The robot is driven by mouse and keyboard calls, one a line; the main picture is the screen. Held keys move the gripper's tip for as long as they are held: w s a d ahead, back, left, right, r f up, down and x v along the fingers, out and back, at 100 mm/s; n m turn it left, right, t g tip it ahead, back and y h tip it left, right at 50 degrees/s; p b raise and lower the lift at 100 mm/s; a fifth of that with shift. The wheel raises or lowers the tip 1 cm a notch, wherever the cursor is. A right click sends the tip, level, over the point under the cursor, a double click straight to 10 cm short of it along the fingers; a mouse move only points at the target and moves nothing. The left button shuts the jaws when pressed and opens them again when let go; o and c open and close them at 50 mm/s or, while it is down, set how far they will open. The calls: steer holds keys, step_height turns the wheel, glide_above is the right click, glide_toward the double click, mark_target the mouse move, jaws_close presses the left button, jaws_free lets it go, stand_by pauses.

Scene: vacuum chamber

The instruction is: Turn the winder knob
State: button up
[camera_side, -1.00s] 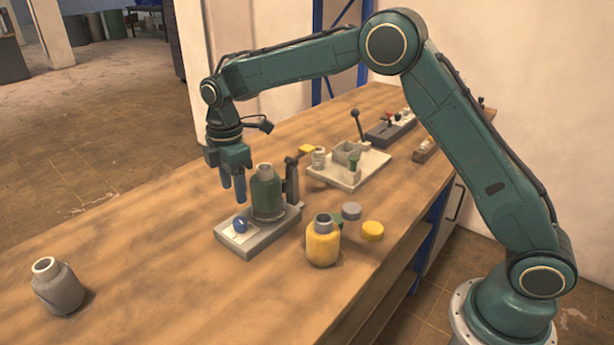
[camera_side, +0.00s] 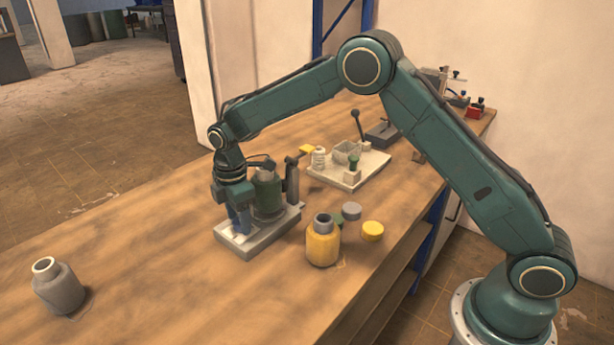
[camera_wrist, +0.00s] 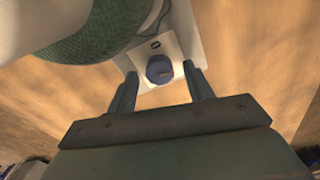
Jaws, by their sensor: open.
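The blue round knob (camera_wrist: 159,69) shows in the wrist view on a pale plate at the end of the grey base (camera_side: 270,235). A dark green bottle-shaped body (camera_side: 266,196) stands on the same base, beside the knob. My gripper (camera_side: 241,229) is open and points down over the knob end of the base. In the wrist view my gripper's two fingers (camera_wrist: 160,74) stand on either side of the knob, with a gap showing on both sides. In the side view the fingers hide the knob.
A yellow jar (camera_side: 323,243), a grey lid (camera_side: 351,211) and a yellow lid (camera_side: 372,231) are right of the base. A dark upright post (camera_side: 291,184) stands behind it. A white fixture board (camera_side: 350,174) lies farther back. A grey jar (camera_side: 58,287) is far left, with clear table between.

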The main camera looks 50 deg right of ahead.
steer(key=c, duration=1)
steer(key=shift+m, duration=0.4)
steer(key=shift+w+m, duration=0.1)
steer(key=shift+m, duration=2.6)
steer(key=o, duration=1)
steer(key=shift+r, duration=0.15)
